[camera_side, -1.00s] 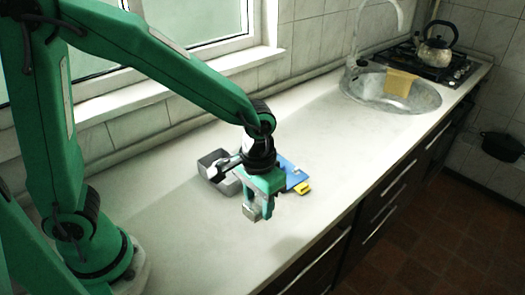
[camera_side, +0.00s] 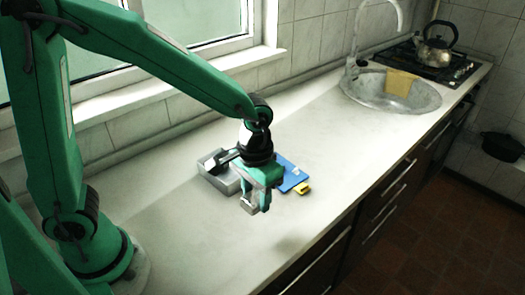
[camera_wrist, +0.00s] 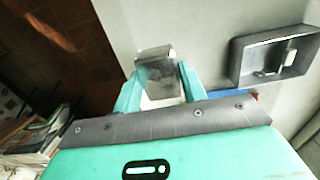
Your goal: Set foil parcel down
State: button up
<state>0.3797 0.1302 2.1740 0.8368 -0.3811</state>
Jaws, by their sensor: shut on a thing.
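The foil parcel (camera_side: 249,204) is a small silvery block between the fingers of my gripper (camera_side: 256,203). My gripper is shut on it, in front of the grey tray and over the front part of the white worktop. In the wrist view the parcel (camera_wrist: 158,75) shows between the two green fingertips of my gripper (camera_wrist: 160,84), with its shiny end sticking out past them. I cannot tell whether the parcel touches the worktop or hangs a little above it.
A grey open tray (camera_side: 217,181) stands behind my gripper; the wrist view shows a pale object inside the tray (camera_wrist: 236,62). A blue thing (camera_side: 291,177) and a yellow block (camera_side: 302,188) lie to the right. The worktop between them and the sink (camera_side: 385,98) is clear.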

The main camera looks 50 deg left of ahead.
jog(key=w+a, duration=0.3)
jog(key=a, duration=0.6)
send_over(230, 180)
notch_tip(230, 180, down, 6)
jog(key=shift+f, duration=0.2)
jog(key=shift+f, duration=0.15)
jog(key=shift+f, duration=1.85)
jog(key=shift+f, duration=0.15)
jog(key=o, duration=0.7)
